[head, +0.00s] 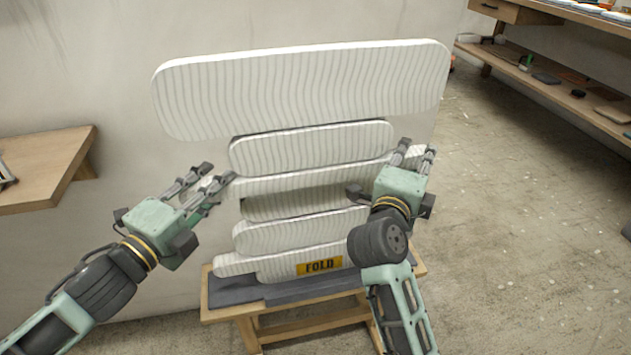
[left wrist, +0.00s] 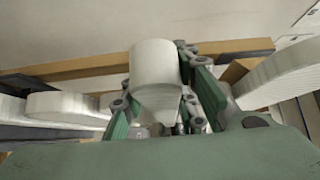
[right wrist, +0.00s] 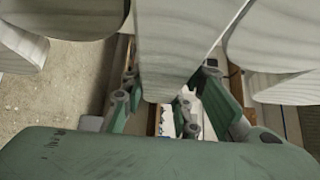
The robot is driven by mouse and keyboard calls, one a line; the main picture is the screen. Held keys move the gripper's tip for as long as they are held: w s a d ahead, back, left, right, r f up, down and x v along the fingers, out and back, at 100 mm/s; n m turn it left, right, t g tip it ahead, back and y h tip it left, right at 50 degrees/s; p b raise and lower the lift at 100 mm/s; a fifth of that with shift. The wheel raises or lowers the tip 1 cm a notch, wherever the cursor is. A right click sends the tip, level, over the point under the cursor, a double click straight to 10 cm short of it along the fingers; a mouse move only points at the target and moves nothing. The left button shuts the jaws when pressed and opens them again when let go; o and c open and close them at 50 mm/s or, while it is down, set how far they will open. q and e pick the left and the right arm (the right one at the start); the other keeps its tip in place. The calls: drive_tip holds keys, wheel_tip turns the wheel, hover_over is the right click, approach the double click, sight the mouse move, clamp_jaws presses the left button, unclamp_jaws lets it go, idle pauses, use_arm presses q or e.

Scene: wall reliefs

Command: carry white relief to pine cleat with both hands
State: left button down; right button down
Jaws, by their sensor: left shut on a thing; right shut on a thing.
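The white relief (head: 315,90) is a stack of long, round-ended, wavy-grooved slats, upright in front of the wall, with a yellow "FOLD" label (head: 320,266) low down. My left gripper (head: 207,186) is shut on the left end of a middle slat. That rounded end (left wrist: 155,65) sits between the fingers in the left wrist view. My right gripper (head: 414,156) is shut on the right end of the same slat, and relief slats (right wrist: 180,40) fill the right wrist view. I cannot make out the pine cleat for certain; the relief hides much of the wall.
A wooden stand (head: 250,330) with a grey pad (head: 232,290) is under the relief; I cannot tell whether they touch. A wooden shelf (head: 45,165) juts out at left. Shelving with small items (head: 560,85) stands at right.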

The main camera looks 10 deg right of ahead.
use_arm(q)
drive_tip(key=shift+f, duration=0.1)
idle(0.4)
